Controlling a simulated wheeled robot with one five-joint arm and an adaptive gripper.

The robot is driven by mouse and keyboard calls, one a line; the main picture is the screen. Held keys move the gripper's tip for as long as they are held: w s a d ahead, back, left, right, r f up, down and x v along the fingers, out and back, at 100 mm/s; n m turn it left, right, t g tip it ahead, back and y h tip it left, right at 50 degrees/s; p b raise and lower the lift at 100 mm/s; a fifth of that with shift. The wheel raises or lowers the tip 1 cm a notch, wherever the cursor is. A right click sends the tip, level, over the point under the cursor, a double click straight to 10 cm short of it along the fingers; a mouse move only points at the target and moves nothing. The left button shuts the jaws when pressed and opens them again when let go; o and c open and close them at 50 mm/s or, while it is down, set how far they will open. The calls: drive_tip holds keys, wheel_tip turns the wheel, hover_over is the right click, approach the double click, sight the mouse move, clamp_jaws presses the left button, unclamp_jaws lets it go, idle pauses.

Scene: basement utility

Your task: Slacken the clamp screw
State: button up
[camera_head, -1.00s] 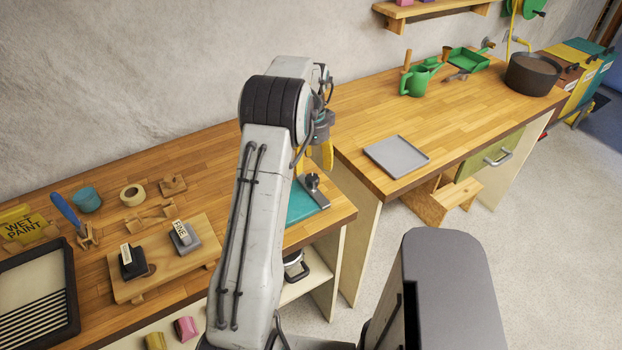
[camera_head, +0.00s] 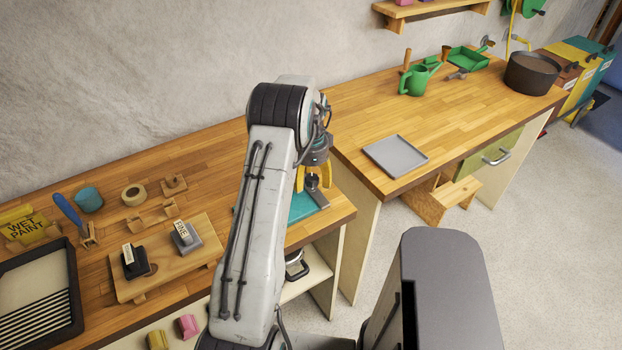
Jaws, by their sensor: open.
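The clamp screw (camera_head: 312,181) has a dark knob and stands upright on a grey metal clamp bar (camera_head: 319,198). The bar lies on a teal board (camera_head: 301,208) at the right end of the near workbench. My gripper (camera_head: 314,183) points down over the clamp, with its yellow fingers open, one on each side of the knob in this view. I cannot tell whether the fingers touch the knob. My arm hides the left part of the teal board.
A second bench to the right holds a grey tray (camera_head: 395,156). A gap separates the benches.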

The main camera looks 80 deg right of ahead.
drive_tip(key=c, duration=1.2)
drive_tip(key=n+b, duration=0.1)
drive_tip(key=n, duration=0.1)
drive_tip(key=shift+a+f+n, duration=0.1)
drive_tip(key=shift+f+n, duration=0.05)
drive_tip(key=shift+n, duration=0.25)
drive_tip(key=n+b, duration=0.1)
drive_tip(key=n, duration=0.1)
drive_tip(key=shift+n, duration=0.4)
drive_tip(key=n+b, duration=0.1)
drive_tip(key=n, duration=0.4)
drive_tip(key=shift+a+b, duration=0.1)
drive_tip(key=shift+b, duration=0.2)
drive_tip(key=n, duration=0.5)
drive_tip(key=shift+s+n+b, duration=0.1)
drive_tip(key=shift+n+b, duration=0.25)
drive_tip(key=shift+n, duration=0.05)
drive_tip(key=n, duration=0.4)
drive_tip(key=shift+s+n, duration=0.1)
drive_tip(key=shift+n, duration=0.2)
